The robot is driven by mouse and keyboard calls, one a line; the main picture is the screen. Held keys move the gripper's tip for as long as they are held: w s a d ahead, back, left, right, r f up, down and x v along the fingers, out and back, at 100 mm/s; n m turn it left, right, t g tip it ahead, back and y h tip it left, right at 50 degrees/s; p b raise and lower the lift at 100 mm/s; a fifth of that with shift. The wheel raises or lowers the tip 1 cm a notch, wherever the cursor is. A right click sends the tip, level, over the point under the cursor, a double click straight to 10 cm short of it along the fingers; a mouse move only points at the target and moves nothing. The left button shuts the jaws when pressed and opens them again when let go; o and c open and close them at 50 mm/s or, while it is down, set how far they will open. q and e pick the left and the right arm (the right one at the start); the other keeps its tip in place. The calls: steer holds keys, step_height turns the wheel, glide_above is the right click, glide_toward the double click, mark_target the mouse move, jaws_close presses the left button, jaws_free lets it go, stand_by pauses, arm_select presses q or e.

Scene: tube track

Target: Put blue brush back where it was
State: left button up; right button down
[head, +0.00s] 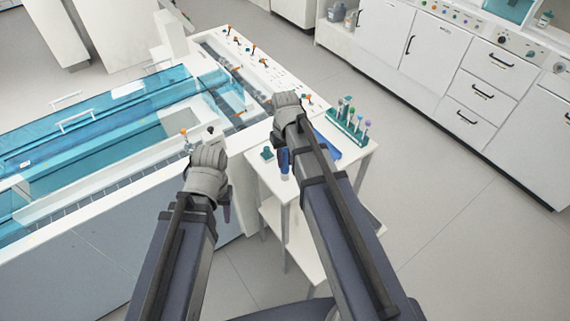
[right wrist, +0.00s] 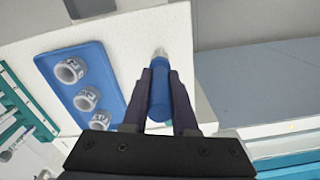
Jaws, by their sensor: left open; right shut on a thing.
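The blue brush (right wrist: 160,92) is between the fingers of my right gripper (right wrist: 160,75), which is shut on it. Its pale tip points away from the gripper, over the white side table. In the head view the brush (head: 284,161) shows beside my right forearm, above the table's left part. Whether its tip touches the table I cannot tell. A blue tray (right wrist: 53,65) with several white ringed holders lies left of the brush in the wrist view, apart from it. My left gripper (head: 227,207) is empty and open, left of the side table; its fingers are mostly hidden.
A green rack (head: 343,126) with several capped tubes stands on the side table (head: 350,167). A small teal piece (head: 267,154) lies near its left edge. The long tank bench (head: 110,185) with blue covers is at left. White cabinets (head: 450,65) stand behind.

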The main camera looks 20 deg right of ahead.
steer(key=shift+f, duration=0.15)
steer(key=c, duration=0.7)
jaws_free()
step_height(320, 180, up, 12)
steer(key=p, duration=1.2)
steer(key=shift+r, duration=0.25)
steer(key=s+a+n+h, duration=0.1)
steer(key=s+a+n, duration=0.1)
steer(key=s+a, duration=0.8)
steer(key=s, duration=0.4)
steer(key=shift+a+n, duration=0.25)
steer(key=shift+n, duration=0.15)
steer(key=shift+s, duration=0.1)
